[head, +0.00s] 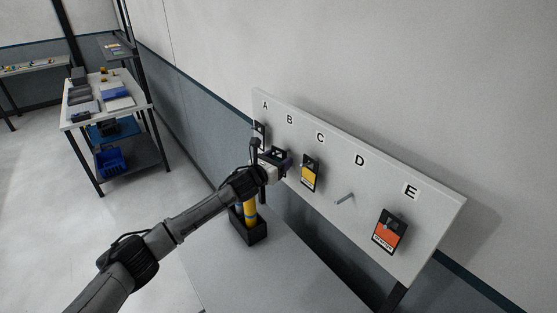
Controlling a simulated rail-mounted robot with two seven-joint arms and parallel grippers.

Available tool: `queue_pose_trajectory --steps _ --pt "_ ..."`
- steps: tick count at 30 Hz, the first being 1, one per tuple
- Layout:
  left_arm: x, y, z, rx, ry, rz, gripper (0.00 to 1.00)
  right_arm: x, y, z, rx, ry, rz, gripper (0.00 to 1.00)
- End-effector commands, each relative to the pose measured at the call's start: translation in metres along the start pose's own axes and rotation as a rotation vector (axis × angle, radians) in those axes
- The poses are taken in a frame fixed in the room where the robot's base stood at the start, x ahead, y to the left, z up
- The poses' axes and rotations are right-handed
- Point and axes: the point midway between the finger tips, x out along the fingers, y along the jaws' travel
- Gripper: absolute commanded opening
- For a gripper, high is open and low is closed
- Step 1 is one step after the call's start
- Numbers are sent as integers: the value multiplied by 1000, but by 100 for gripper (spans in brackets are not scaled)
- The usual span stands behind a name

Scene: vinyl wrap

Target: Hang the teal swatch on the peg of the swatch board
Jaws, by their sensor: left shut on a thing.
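The white swatch board (432,247) is on the wall side, with letters A to E along its top. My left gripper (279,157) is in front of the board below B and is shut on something. What it holds is mostly hidden by the gripper; I take it to be the teal swatch, whose colour I cannot make out. The peg (345,198) below D is bare. A yellow swatch (310,173) hangs below C and an orange swatch (389,231) below E. A dark swatch (260,130) shows below A. My right gripper is out of view.
A black holder (251,234) with yellow and blue tubes stands on the grey table (270,278), below my left forearm. The table is otherwise clear in view. A cart (133,112) with boxes and a blue bin (111,162) stands at the back left.

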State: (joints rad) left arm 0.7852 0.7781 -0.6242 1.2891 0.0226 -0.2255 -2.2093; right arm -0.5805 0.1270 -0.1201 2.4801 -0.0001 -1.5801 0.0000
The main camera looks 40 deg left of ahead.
Motion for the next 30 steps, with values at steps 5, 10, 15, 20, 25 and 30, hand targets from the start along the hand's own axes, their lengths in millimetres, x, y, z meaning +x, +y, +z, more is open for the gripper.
queue_pose_trajectory --steps 5,10,15,20,25,30 --pt "0 0 0 0 0 0 41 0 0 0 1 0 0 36" --pt "0 0 0 0 0 0 72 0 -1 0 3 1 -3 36" --pt "0 0 0 0 0 0 89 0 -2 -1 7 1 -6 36" --pt "0 0 0 0 0 0 93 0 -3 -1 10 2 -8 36" --pt "-2 0 -1 1 1 0 93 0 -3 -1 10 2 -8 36" --pt "-15 1 -2 2 1 0 93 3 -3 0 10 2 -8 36"
